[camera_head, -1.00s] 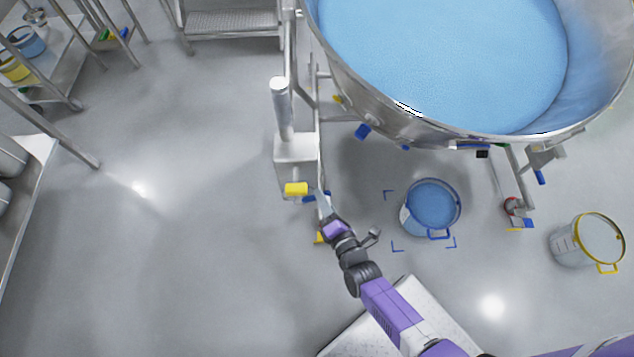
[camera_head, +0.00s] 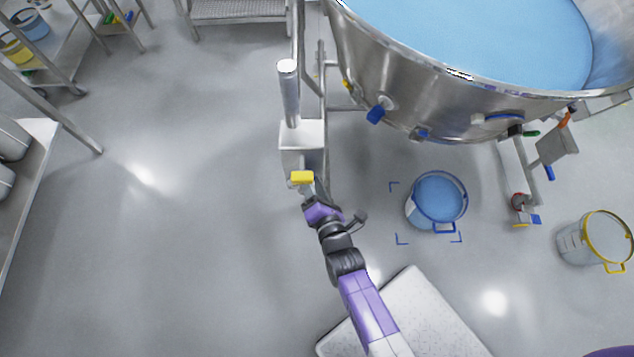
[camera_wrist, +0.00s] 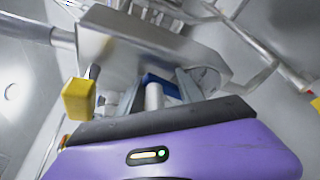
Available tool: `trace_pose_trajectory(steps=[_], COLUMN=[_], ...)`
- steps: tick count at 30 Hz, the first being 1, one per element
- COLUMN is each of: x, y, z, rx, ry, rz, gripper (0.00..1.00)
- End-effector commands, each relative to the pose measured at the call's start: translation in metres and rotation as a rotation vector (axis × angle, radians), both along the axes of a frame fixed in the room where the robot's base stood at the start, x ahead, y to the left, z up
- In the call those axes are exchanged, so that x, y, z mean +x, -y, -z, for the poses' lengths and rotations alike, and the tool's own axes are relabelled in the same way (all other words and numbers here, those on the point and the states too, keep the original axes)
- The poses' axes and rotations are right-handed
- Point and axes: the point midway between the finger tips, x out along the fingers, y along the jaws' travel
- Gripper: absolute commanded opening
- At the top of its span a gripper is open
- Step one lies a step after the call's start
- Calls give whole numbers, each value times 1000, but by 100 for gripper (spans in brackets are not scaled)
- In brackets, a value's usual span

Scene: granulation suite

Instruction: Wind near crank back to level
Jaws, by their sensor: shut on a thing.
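The near crank's grey gearbox (camera_head: 301,134) stands on the frame left of the big steel bowl (camera_head: 400,90); its housing fills the upper wrist view (camera_wrist: 135,38). A yellow block (camera_head: 302,177) sits at its lower front and shows left of my fingers in the wrist view (camera_wrist: 78,100). My gripper (camera_head: 308,192) is just below this block. In the wrist view its fingers (camera_wrist: 158,92) are closed around the crank's pale handle (camera_wrist: 153,97), with a blue part (camera_wrist: 160,83) just behind. The crank arm is mostly hidden. The bowl is full of blue material.
A blue-rimmed bucket (camera_head: 437,202) stands on the floor inside blue corner marks, below the bowl. A yellow-rimmed bucket (camera_head: 594,240) stands further right. Shelving (camera_head: 60,70) lines the left side. The floor between shelving and gearbox is clear.

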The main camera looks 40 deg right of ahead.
Motion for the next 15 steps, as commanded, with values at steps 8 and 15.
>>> trace_pose_trajectory(steps=[8,15], x=[7,6], y=[-27,-32], z=[3,7], rx=[20,28], ry=[-2,-12], rz=[-31,-32], gripper=[0,0])
